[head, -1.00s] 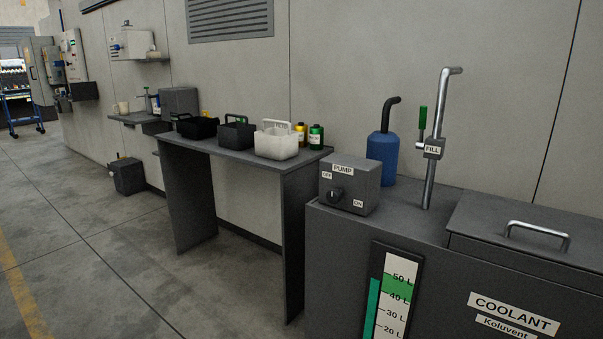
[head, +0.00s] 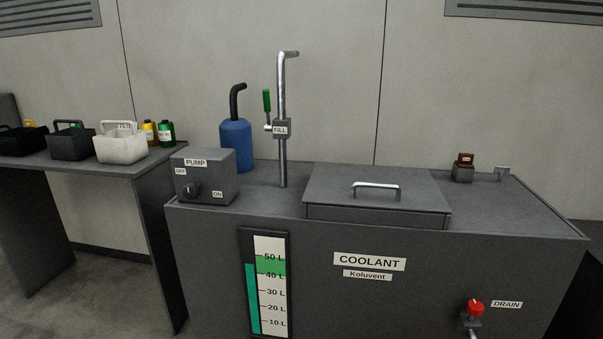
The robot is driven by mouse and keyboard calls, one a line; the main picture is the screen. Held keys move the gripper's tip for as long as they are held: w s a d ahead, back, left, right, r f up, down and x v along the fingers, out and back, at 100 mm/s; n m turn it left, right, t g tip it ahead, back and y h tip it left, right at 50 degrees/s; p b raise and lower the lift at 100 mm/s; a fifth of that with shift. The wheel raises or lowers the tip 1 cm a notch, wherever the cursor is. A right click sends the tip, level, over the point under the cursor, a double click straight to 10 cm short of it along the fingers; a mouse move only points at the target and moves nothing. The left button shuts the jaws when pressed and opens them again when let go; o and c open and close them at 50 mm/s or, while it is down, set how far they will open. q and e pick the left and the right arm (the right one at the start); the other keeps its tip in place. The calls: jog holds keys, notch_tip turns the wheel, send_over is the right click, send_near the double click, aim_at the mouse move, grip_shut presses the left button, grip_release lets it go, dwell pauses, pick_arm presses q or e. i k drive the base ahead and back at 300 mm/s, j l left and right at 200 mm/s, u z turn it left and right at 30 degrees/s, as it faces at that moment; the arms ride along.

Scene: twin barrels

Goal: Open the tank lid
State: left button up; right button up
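The coolant tank (head: 420,290) is a dark grey box filling the lower middle and right of the head view. Its lid (head: 330,189) is a flat grey panel on the tank top, lying shut. A silver bar handle (head: 376,186) stands on the lid near its front edge. Neither of my grippers shows in the head view.
On the tank top left of the lid stand a pump switch box (head: 207,176), a fill pipe (head: 282,120) with a green lever, and a blue canister (head: 236,146). A small brown-topped block (head: 463,167) sits to the right. A red drain knob (head: 475,308) is at the front. A side table (head: 150,163) holds several containers.

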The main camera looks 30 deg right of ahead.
aim_at(330, 183)
jog(key=j+z, duration=0.1)
jog(key=z, duration=0.25)
jog(key=j+z, duration=0.1)
jog(key=z, duration=0.25)
jog(key=j+z, duration=0.15)
jog(key=z, duration=0.15)
jog(key=j+z, duration=0.3)
jog(key=j, duration=0.25)
jog(key=j+z, duration=0.35)
jog(key=j, duration=0.2)
